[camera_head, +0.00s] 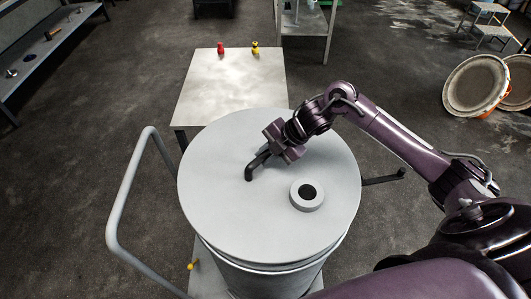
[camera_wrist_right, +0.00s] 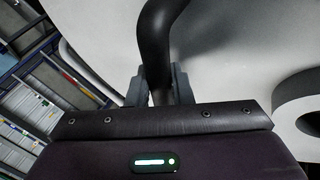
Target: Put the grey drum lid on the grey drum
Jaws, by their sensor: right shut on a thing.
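The grey drum lid (camera_head: 222,205) is a wide pale disc with a dark bent handle (camera_head: 250,171) and a raised ring with a dark centre (camera_head: 307,193). It lies over the top of the grey drum (camera_head: 272,283), whose side shows below the lid's near edge. I cannot tell whether the lid is fully seated. My right gripper (camera_head: 268,157) is shut on the lid's handle. In the right wrist view its fingers (camera_wrist_right: 158,88) stand either side of the dark handle (camera_wrist_right: 156,45), with the lid (camera_wrist_right: 240,60) beyond. My left gripper is not in view.
The drum stands on a trolley with a grey tube handle (camera_head: 118,205) at the left. A pale table (camera_head: 230,85) behind carries a red (camera_head: 220,48) and a yellow item (camera_head: 255,48). A dark rod (camera_head: 385,179) sticks out right of the lid.

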